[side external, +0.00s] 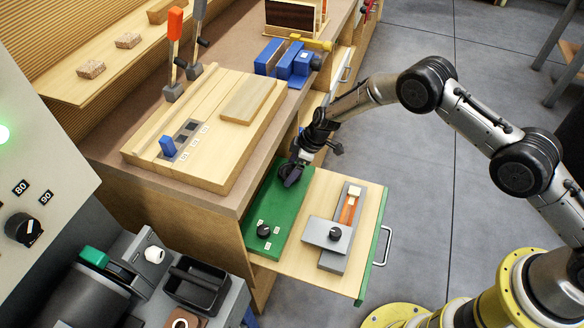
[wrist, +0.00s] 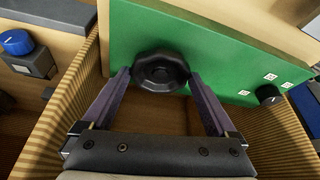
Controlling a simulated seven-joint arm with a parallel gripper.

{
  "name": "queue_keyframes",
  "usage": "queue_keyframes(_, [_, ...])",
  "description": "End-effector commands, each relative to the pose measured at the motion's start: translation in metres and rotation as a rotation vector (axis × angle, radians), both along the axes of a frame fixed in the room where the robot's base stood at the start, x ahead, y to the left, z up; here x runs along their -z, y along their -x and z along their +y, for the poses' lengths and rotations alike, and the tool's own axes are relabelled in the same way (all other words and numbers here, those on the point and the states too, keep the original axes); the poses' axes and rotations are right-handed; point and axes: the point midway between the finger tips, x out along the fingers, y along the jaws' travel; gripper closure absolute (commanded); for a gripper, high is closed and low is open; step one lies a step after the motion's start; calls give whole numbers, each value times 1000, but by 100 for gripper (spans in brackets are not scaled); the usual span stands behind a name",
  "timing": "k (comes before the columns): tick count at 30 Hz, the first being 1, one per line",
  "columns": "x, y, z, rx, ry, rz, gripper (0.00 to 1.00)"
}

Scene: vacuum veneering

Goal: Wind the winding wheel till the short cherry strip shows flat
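The winding wheel (wrist: 160,72) is a black, lobed knob on the green panel (wrist: 225,50), in the upper middle of the wrist view. My gripper (wrist: 158,78) has its two purple-grey fingers spread, one on each side of the wheel. The fingertips are very close to its rim; I cannot tell if they touch. In the side external view my gripper (side external: 294,168) is low over the far part of the green panel (side external: 283,215) and largely hides the wheel. A reddish strip (side external: 348,208) lies in a grey holder in the drawer; I cannot tell whether it is the cherry strip.
A black knob (side external: 264,231) with white labels sits on the panel's near end. A grey block with a black knob (side external: 328,234) stands beside it in the open drawer (side external: 290,268). The workbench with a wooden board (side external: 210,150) lies to the left.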

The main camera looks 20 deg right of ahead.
Motion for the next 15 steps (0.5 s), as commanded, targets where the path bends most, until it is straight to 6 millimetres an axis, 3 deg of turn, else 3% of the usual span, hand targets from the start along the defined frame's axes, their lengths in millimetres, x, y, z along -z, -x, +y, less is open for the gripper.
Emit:
queue_keyframes(1, [0,0,0,0,0,0,18])
queue_keyframes(9, [0,0,0,0,0,0,66])
queue_keyframes(15, [0,0,0,12,1,1,66])
